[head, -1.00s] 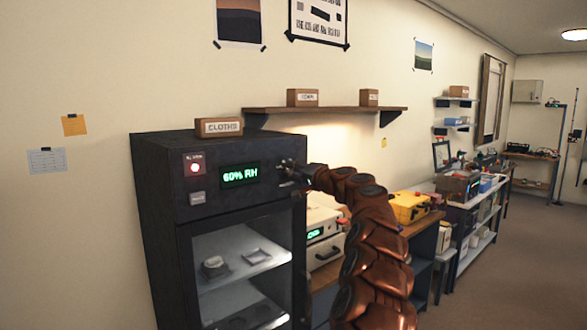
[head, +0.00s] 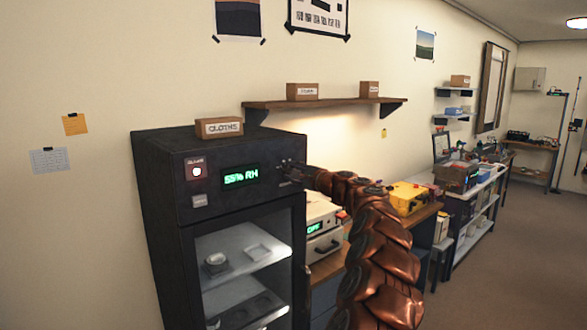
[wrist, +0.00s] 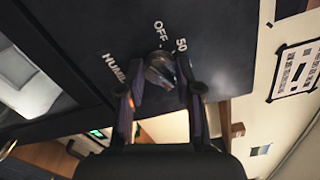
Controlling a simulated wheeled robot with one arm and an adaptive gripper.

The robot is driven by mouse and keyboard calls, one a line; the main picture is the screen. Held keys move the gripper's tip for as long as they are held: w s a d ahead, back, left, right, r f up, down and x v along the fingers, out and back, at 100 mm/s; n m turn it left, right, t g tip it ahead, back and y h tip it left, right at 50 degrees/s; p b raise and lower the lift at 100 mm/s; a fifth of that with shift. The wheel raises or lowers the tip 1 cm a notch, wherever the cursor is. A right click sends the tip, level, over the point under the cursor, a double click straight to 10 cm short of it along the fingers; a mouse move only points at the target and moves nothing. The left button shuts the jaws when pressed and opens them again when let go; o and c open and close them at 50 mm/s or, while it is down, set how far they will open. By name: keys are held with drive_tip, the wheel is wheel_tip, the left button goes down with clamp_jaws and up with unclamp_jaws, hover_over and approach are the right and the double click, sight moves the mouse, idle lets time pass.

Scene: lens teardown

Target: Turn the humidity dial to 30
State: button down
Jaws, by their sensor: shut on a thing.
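The dark dry cabinet (head: 160,200) stands at the left in the head view, with a green display (head: 241,177) reading 55% RH. The humidity dial (wrist: 160,70) shows in the wrist view as a dark round knob on the black panel, with OFF and 50 printed around it and part of the word HUMID at its left. My gripper (wrist: 159,88) is shut on the dial, one finger on each side. In the head view my gripper (head: 291,170) meets the panel right of the display and hides the dial.
A CLOTHS box (head: 219,127) rests on the cabinet top. A wall shelf (head: 325,103) and a bench with a yellow case (head: 408,196) lie to the right.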

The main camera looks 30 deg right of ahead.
drive_tip(key=shift+m, duration=0.4)
drive_tip(key=c, duration=0.8)
unclamp_jaws()
drive_tip(key=shift+o, duration=0.2)
drive_tip(key=v, duration=1.2)
